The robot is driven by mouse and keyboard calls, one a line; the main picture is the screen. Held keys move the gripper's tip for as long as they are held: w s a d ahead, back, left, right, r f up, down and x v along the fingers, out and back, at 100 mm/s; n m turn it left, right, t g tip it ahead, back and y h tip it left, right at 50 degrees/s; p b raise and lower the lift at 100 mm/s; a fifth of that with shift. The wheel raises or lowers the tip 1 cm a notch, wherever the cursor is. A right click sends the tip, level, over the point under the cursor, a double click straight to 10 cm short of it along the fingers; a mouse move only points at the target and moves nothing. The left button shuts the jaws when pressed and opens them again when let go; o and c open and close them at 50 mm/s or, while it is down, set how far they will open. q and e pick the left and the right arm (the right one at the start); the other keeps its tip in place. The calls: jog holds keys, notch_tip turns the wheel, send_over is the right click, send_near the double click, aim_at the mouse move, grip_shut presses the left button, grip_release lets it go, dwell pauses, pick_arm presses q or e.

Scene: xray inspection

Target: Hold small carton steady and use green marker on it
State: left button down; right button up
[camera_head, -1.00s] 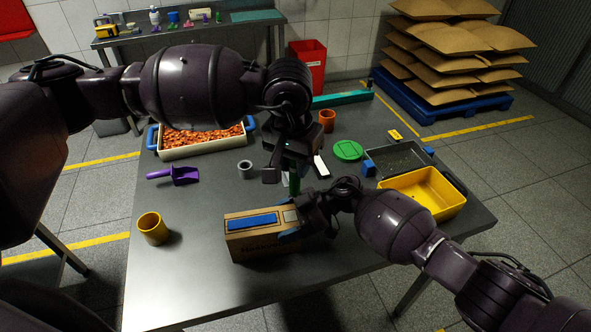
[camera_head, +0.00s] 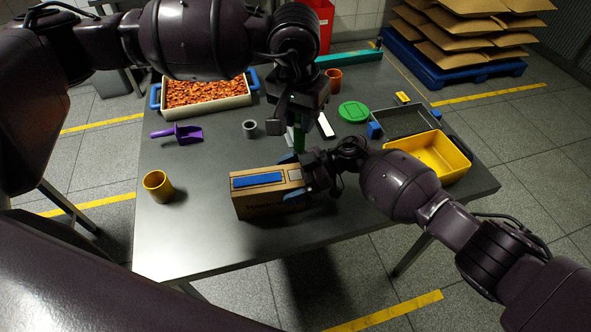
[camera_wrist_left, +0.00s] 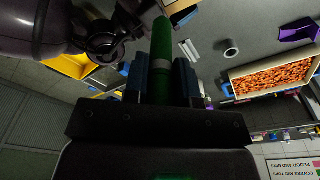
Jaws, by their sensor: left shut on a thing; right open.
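The small carton (camera_head: 262,205) is a brown box standing near the front middle of the table, with a blue strip (camera_head: 257,180) and a grey patch on top. My right gripper (camera_head: 303,178) is open at the carton's right end, with blue fingertips at its far and near sides; finger contact is unclear. My left gripper (camera_head: 297,122) is shut on the green marker (camera_head: 299,140), which points down just behind the carton's right end. The left wrist view shows the marker (camera_wrist_left: 162,45) between the blue fingers (camera_wrist_left: 163,78). The marker's tip appears apart from the carton.

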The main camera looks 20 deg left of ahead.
jog(key=v, duration=1.2)
jog(key=shift+s+f, duration=0.1)
